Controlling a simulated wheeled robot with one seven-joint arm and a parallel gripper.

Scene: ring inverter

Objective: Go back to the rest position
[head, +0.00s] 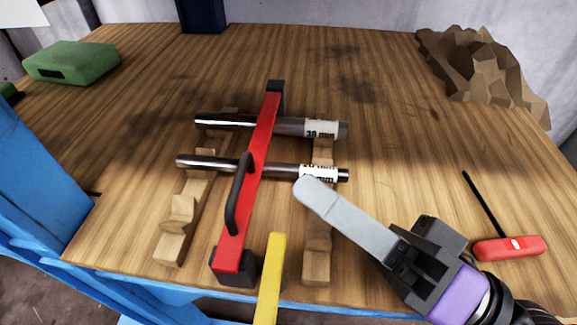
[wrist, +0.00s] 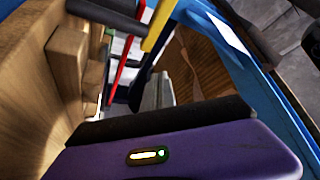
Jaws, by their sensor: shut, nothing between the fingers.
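My gripper (head: 312,191) is at the lower right of the bench in the head view, with its purple and black body at the bottom right. Its long pale grey fingers are shut with nothing between them. They point up and left, with the tip just below the label of the nearer metal rod (head: 225,164). I cannot tell whether the tip touches anything. In the wrist view, the purple body fills the bottom and the grey fingers (wrist: 157,93) show past it.
A red bar (head: 262,150) with a black handle lies across the nearer rod and a farther rod (head: 270,125), both on wooden racks (head: 318,240). A yellow bar (head: 270,280) stands in front. A red-handled screwdriver (head: 510,247) lies right. A rock (head: 470,65) and green box (head: 72,62) are behind.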

